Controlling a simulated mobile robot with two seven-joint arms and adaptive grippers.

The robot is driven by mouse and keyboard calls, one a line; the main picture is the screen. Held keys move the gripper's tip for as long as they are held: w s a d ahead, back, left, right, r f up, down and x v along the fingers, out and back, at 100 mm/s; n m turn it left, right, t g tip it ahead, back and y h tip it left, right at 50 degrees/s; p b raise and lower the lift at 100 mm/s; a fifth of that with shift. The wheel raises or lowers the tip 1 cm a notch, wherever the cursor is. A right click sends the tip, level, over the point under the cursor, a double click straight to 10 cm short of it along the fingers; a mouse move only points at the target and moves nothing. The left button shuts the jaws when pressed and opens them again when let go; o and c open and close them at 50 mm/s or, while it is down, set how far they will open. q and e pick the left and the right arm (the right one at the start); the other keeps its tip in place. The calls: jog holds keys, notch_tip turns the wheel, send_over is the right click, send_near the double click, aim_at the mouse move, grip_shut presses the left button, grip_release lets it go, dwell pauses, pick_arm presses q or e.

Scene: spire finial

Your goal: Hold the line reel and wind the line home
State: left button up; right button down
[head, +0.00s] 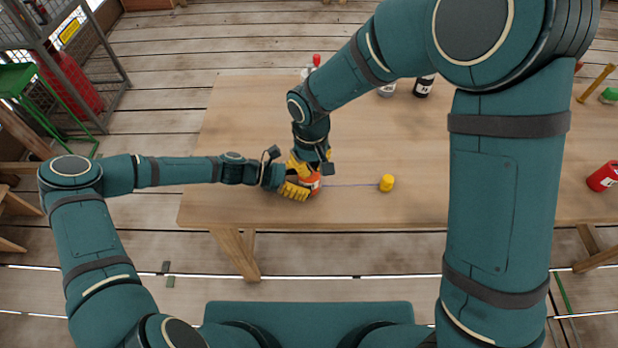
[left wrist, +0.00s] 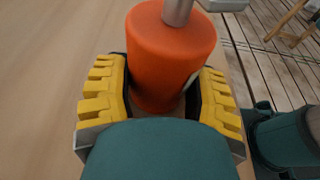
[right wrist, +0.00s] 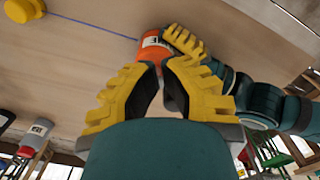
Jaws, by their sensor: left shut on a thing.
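The orange line reel (left wrist: 165,50) stands between the fingers of my left gripper (head: 299,186), which is shut on its sides. A grey metal shaft (left wrist: 178,10) rises from the reel's top. In the right wrist view the reel (right wrist: 150,52) shows a white label. My right gripper (right wrist: 161,68) is just above the reel, its fingertips close together; whether they hold a crank part is hidden. A thin blue line (head: 350,185) runs along the table from the reel to a yellow piece (head: 387,183), which lies at the upper left in the right wrist view (right wrist: 22,9).
The wooden table (head: 250,110) is clear around the line. Dark-labelled bottles (head: 423,87) and a red-topped bottle (head: 316,60) stand toward the back. A red can (head: 603,177) is at the far right. A wire cage (head: 75,75) stands on the floor at left.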

jog(key=shift+w+a, duration=0.3)
jog(key=shift+a, duration=0.3)
jog(key=shift+w+a, duration=0.25)
jog(key=shift+a, duration=0.3)
dwell(1.1)
jog(key=shift+w+a, duration=0.25)
jog(key=shift+w, duration=0.35)
dwell(0.6)
jog(key=shift+w+d, duration=0.1)
jog(key=shift+w, duration=0.45)
dwell(0.6)
jog(key=shift+w+d, duration=0.45)
jog(key=shift+w, duration=0.15)
dwell(0.7)
jog(key=shift+w+d, duration=0.2)
jog(key=shift+d, duration=0.7)
dwell(1.2)
